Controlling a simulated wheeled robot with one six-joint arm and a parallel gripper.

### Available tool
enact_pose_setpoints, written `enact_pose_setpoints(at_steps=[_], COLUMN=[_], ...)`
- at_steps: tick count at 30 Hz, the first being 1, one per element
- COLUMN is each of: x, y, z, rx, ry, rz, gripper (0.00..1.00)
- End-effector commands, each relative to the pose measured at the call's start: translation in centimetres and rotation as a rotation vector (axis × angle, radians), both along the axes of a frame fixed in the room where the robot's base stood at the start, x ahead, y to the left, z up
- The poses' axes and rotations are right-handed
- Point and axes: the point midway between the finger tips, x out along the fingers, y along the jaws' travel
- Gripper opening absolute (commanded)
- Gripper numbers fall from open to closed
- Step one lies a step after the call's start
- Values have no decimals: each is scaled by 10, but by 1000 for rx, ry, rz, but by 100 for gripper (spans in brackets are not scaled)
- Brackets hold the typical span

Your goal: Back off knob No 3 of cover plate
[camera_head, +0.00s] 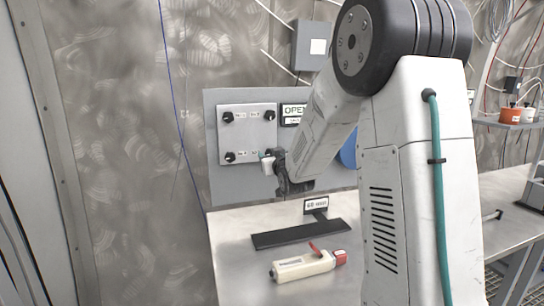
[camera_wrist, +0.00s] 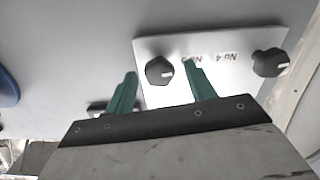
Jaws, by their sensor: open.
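The cover plate (camera_head: 250,139) is a pale square plate on a grey wall panel, with black knobs near its corners. In the wrist view the plate (camera_wrist: 215,45) appears upside down. Knob No 3 (camera_wrist: 159,71) is black with a white mark, and its label is partly hidden by a finger. Knob No 4 (camera_wrist: 269,63) is to its right in that view. My gripper (camera_wrist: 160,68) is open, its green fingers on either side of knob No 3 in the picture; contact cannot be told. In the head view my gripper (camera_head: 268,160) covers the plate's lower right corner.
An OPEN sign (camera_head: 293,111) sits right of the plate. Below, a metal bench (camera_head: 235,231) carries a black stand (camera_head: 300,234) with a label and a cream and red tool (camera_head: 303,266). A blue round thing (camera_head: 348,153) is partly hidden behind my arm.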

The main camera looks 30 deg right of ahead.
Motion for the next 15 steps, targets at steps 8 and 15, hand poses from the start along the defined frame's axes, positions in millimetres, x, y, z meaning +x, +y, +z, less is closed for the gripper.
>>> enact_pose_setpoints(at_steps=[8, 15], x=[1, 1], y=[0, 0], z=[0, 0], rx=[0, -1], ry=[1, 1], rz=[0, 0], gripper=[44, 10])
